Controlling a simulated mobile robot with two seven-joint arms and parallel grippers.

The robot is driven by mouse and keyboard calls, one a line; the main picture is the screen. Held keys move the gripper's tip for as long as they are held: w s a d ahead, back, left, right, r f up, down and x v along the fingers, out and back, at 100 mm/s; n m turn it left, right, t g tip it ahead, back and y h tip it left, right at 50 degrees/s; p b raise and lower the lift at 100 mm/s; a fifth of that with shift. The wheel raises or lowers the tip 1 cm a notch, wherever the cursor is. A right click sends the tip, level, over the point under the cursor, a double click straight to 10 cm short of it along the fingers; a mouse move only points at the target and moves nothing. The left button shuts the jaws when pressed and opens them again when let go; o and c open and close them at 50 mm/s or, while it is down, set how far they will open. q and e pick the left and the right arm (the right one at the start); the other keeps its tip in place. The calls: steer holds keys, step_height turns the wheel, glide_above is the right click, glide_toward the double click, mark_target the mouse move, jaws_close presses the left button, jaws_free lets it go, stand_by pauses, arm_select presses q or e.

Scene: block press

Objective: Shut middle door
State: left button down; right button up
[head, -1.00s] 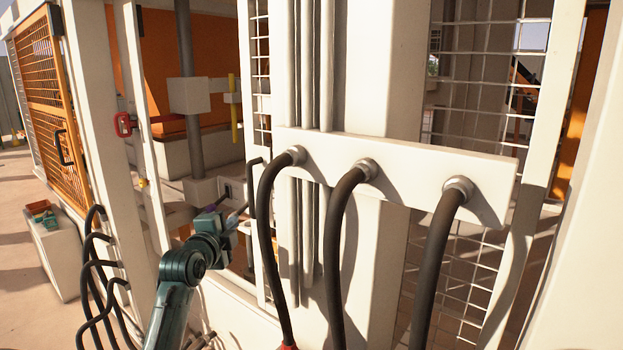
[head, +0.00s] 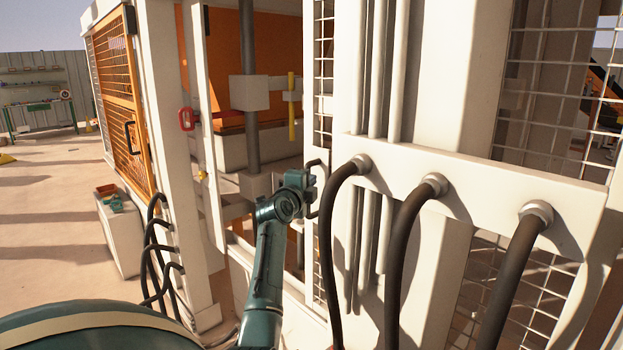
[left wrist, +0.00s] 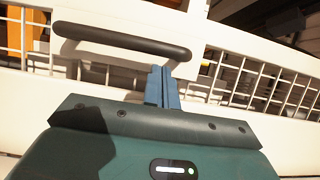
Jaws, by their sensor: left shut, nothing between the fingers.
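The middle door (head: 322,50) is a narrow white frame with wire mesh, seen at a steep angle in the head view. It stands beside an opening into the press, where an orange panel shows. Its dark bar handle (left wrist: 120,40) runs across the left wrist view, and part of it shows in the head view. My left gripper (head: 309,186) is at the handle; its fingers are hidden in the head view. In the left wrist view the blue fingers (left wrist: 162,88) are shut and empty, just below the handle's right end. I cannot tell whether they touch. My right gripper is not in view.
Thick black hoses (head: 402,235) hang from a white bar (head: 480,205) right of my left arm. An orange mesh door (head: 122,100) and a white box (head: 120,240) stand at the left. The floor (head: 60,230) beyond is open.

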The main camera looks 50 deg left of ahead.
arm_select(q)
steer(key=shift+w+a, duration=0.25)
steer(key=shift+w, duration=0.25)
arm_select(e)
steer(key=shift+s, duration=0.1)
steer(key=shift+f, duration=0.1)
